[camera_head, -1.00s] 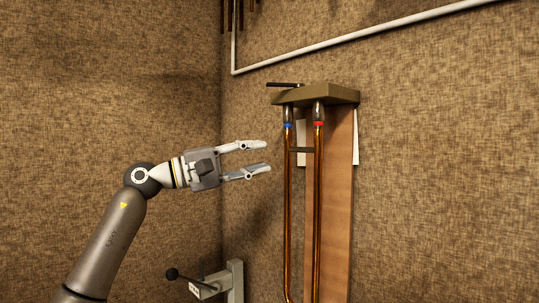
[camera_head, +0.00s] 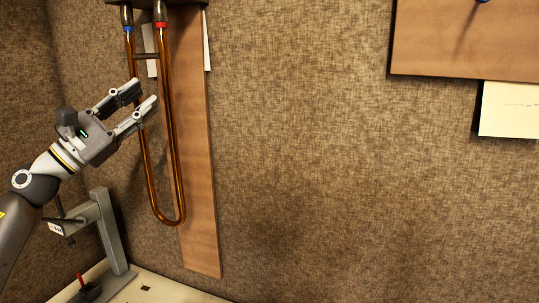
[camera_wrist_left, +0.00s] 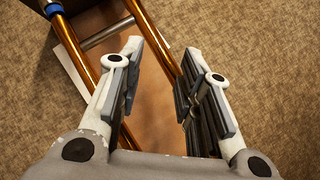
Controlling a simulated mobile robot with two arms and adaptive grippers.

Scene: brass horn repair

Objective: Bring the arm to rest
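My left gripper (camera_head: 146,93) is open and empty, its fingers pointing up and right. In the head view its fingertips overlap the U-shaped copper tube slide (camera_head: 167,120), which hangs with its bend at the bottom. In the left wrist view my left gripper (camera_wrist_left: 161,52) has a clear gap between its fingers. The copper slide (camera_wrist_left: 155,38) runs beyond the fingertips there; I cannot tell whether they touch it. The slide has a blue band on its left leg and a red band on its right leg. My right gripper is not in view.
A wooden board (camera_head: 198,170) is behind the slide, under a bracket (camera_head: 185,3) cut off at the top. A grey stand (camera_head: 108,230) is below my left gripper on a pale surface (camera_head: 165,290). A wooden panel (camera_head: 465,45) and paper note (camera_head: 510,108) are at right.

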